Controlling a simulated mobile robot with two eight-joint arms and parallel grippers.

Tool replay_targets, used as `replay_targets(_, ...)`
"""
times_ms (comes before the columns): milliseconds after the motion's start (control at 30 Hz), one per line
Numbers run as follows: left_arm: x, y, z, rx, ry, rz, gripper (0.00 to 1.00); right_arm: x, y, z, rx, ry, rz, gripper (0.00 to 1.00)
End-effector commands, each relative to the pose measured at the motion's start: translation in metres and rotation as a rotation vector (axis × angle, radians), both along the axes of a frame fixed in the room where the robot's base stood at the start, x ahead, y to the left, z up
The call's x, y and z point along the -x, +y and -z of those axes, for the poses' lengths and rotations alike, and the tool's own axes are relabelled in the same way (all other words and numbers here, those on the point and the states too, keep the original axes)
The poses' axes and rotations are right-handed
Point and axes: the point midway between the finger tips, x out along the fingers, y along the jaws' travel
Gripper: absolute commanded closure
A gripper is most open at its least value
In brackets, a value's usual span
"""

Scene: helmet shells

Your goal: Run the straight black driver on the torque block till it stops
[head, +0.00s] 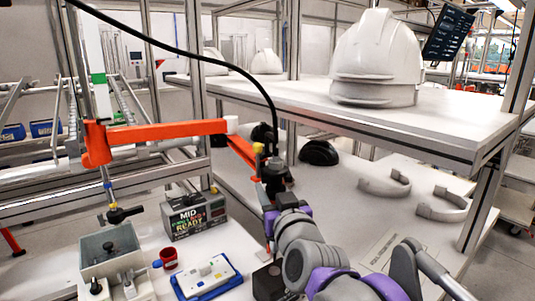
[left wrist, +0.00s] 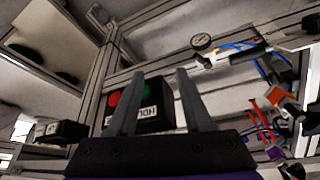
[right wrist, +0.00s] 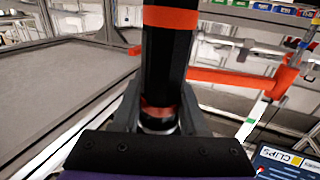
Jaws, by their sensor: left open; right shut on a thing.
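My right gripper (right wrist: 160,115) is shut on the straight black driver (right wrist: 167,55), a black cylinder with an orange band. In the head view the driver (head: 274,168) hangs upright at the end of an orange jointed arm, with a black cable looping above it. A small dark block (head: 268,282), perhaps the torque block, sits on the bench below it. My wrist hides much of the driver's lower end, so I cannot tell whether it touches the block. My left gripper (left wrist: 155,100) is open and empty in the left wrist view.
The orange arm (head: 165,133) crosses above. White helmet shells (head: 376,58) stand on the upper shelf.

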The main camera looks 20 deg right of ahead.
Motion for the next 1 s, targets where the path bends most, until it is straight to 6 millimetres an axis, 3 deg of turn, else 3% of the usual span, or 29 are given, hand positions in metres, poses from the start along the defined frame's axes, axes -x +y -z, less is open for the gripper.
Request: replay_targets(1000, 0.0, 0.0, 0.006, 0.0, 0.002, 0.0, 0.5, 0.0, 0.0, 0.017, 0.001, 0.001, 0.0, 1.0)
